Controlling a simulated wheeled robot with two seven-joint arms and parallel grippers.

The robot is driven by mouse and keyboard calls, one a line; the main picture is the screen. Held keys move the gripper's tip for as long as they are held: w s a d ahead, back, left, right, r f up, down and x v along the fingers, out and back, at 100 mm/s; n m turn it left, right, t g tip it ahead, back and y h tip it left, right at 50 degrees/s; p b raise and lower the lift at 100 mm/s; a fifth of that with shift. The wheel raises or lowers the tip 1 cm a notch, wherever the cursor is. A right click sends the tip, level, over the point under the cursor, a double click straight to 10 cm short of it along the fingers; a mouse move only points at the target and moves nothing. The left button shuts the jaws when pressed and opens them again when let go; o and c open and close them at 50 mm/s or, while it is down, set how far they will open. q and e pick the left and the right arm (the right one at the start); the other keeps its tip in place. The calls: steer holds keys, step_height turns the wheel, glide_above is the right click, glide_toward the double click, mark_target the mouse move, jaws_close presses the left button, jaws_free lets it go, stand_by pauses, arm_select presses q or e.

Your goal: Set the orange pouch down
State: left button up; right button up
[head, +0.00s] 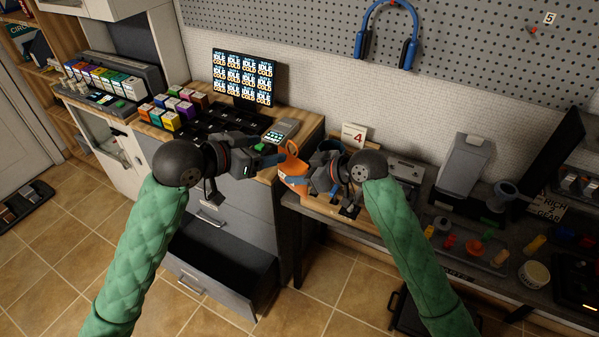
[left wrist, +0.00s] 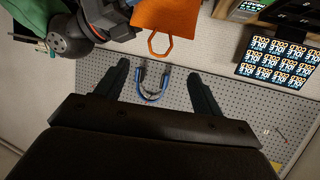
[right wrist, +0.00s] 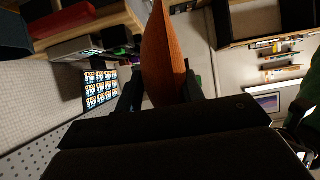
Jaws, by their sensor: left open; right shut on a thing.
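The orange pouch (head: 291,172) is in the middle of the head view, held up near the gap between the drawer cabinet and the workbench. It has a loop at its top. My right gripper (head: 312,176) is shut on it. In the right wrist view the pouch (right wrist: 164,55) rises from between the right fingers (right wrist: 160,92). My left gripper (head: 262,160) is open and empty, just left of the pouch and apart from it. In the left wrist view the pouch (left wrist: 168,22) with its loop shows beyond the open left fingers (left wrist: 158,85).
A wooden tray (head: 372,238) with a card marked 4 (head: 354,135) lies on the workbench behind my right gripper. A card terminal (head: 281,130) and a monitor (head: 242,78) stand on the cabinet. A drawer (head: 215,275) hangs open below. Tools crowd the bench's right side.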

arm_select(q)
steer(key=s+d+f+n+g+y, duration=0.15)
steer(key=s+f, duration=0.35)
steer(key=f, duration=0.8)
steer(key=s+f+n+g, duration=0.2)
steer(key=s+f, duration=0.3)
steer(key=f, duration=0.9)
steer(key=s+f+n+g+y, duration=0.15)
steer(key=s+f, duration=0.35)
steer(key=f, duration=0.8)
steer(key=s+a+f+g+y, duration=0.1)
steer(key=s+f, duration=0.4)
steer(key=f, duration=0.5)
steer(key=s+a+f+g+y, duration=0.1)
steer(key=s+f, duration=0.4)
steer(key=f, duration=0.6)
steer(key=s+a+f+n+g+y, duration=0.1)
steer(key=s+a+f+g+y, duration=0.1)
steer(key=s+f, duration=0.4)
step_height(320, 180, down, 4)
steer(key=shift+a+f+y, duration=0.15)
steer(key=shift+a+y, duration=0.35)
steer(key=shift+a, duration=0.5)
